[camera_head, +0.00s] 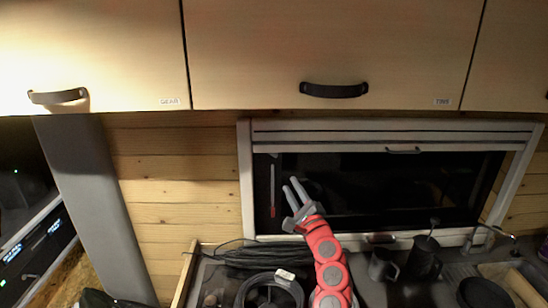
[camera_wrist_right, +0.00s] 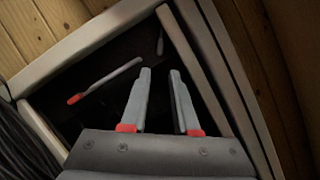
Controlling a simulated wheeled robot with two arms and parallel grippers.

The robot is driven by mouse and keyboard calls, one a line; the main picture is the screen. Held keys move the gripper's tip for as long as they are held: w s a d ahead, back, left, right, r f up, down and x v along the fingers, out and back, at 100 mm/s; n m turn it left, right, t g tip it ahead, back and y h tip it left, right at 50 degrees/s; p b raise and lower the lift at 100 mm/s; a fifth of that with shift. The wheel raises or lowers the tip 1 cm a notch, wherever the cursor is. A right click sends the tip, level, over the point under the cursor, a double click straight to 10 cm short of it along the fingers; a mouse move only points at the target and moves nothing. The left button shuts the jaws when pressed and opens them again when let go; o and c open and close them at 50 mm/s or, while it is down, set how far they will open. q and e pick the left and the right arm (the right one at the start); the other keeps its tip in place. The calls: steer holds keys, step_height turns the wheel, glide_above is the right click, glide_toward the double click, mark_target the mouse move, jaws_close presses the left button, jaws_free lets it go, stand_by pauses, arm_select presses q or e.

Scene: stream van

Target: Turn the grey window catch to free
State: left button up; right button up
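A slim grey bar with a red lower end, which looks like the window catch (camera_head: 272,188), hangs upright at the left of the dark window pane. A small grey piece sits just above it. In the right wrist view the catch (camera_wrist_right: 112,78) lies left of the fingers, its red end pointing away from them. My right gripper (camera_head: 291,184) is open and empty, just right of the catch in the head view. In the right wrist view the gripper (camera_wrist_right: 160,72) shows a gap between its fingers, apart from the catch. My left gripper is not in view.
The pale window frame (camera_head: 247,190) surrounds the pane, with a slatted blind (camera_head: 330,136) at its top. Cupboards (camera_head: 250,50) hang above. Coiled black cable (camera_head: 250,256), mugs (camera_head: 384,264) and other items crowd the worktop below. A grey post (camera_head: 90,190) stands at left.

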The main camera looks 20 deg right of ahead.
steer(key=p, duration=0.2)
glide_toward(275, 156)
steer(key=f+x, duration=0.1)
steer(key=x, duration=0.5)
steer(key=b+x, duration=0.1)
steer(key=x, duration=0.1)
steer(key=shift+s+a+r, duration=0.1)
steer(key=shift+a+r, duration=0.05)
steer(key=shift+r, duration=0.2)
steer(key=shift+w+r, duration=0.25)
steer(key=shift+w, duration=0.15)
jaws_close()
